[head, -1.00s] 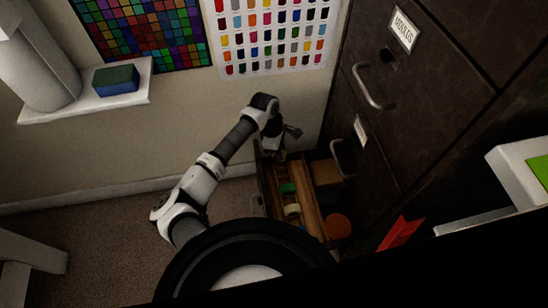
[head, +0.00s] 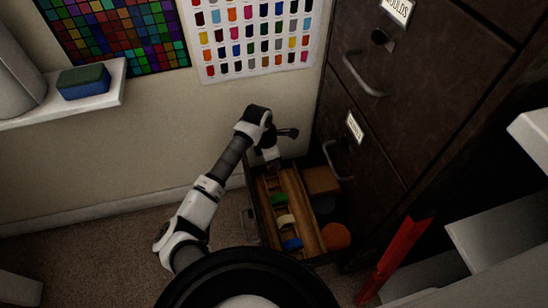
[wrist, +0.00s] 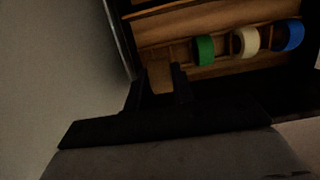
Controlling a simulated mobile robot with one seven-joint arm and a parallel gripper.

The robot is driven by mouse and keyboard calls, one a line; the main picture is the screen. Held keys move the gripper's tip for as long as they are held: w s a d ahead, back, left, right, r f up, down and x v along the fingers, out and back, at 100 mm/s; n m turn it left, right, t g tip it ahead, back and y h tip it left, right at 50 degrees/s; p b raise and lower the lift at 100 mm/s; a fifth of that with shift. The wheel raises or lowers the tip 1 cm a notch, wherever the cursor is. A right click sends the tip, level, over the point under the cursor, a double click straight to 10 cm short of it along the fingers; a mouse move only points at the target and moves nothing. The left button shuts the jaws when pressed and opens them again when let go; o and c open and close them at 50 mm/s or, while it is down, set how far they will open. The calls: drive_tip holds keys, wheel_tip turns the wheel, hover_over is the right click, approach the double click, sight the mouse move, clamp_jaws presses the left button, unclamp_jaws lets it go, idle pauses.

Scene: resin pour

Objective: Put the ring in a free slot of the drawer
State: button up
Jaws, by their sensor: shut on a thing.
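The drawer (head: 249,213) is pulled open low in the dark cabinet. Its slotted wooden rack holds a green ring (head: 278,199), a cream ring (head: 285,221) and a blue ring (head: 292,244) in a row. The wrist view also shows the green ring (wrist: 204,50), cream ring (wrist: 245,41) and blue ring (wrist: 289,36). My gripper (head: 272,166) is at the far end of the row, beyond the green ring. In the wrist view, a dim brown thing (wrist: 159,76), seemingly the ring, is between my fingers. Its outline is too dark to make out fully.
Beside the rack, the drawer holds a brown box (head: 321,180) and an orange round thing (head: 336,237). The cabinet front (head: 400,140) rises close on the right. The wall (head: 215,130) is behind. A red thing (head: 398,258) stands right of the drawer. Carpet at left is clear.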

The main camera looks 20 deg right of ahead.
drive_tip(key=shift+a+f+b+x, duration=0.1)
drive_tip(key=shift+a+b+x, duration=0.3)
drive_tip(key=shift+b+x, duration=1.05)
drive_tip(key=shift+a+f+b+x, duration=0.1)
drive_tip(key=shift+a+b+x, duration=0.25)
drive_tip(key=shift+b+x, duration=1.1)
drive_tip(key=shift+a+f+b+x, duration=0.1)
drive_tip(key=shift+a+b+x, duration=0.4)
drive_tip(key=shift+x, duration=1.75)
drive_tip(key=shift+d, duration=0.1)
drive_tip(key=o, duration=1.5)
drive_tip(key=shift+r, duration=0.1)
drive_tip(key=shift+d+r+p+v, duration=0.1)
drive_tip(key=shift+d+p+v, duration=0.2)
drive_tip(key=shift+p+v, duration=0.95)
drive_tip(key=shift+d+r+p+v, duration=0.1)
drive_tip(key=shift+d+p+v, duration=0.2)
drive_tip(key=shift+p+v, duration=0.9)
drive_tip(key=shift+d+p+v, duration=0.3)
drive_tip(key=shift+p+v, duration=0.65)
drive_tip(key=shift+v, duration=0.5)
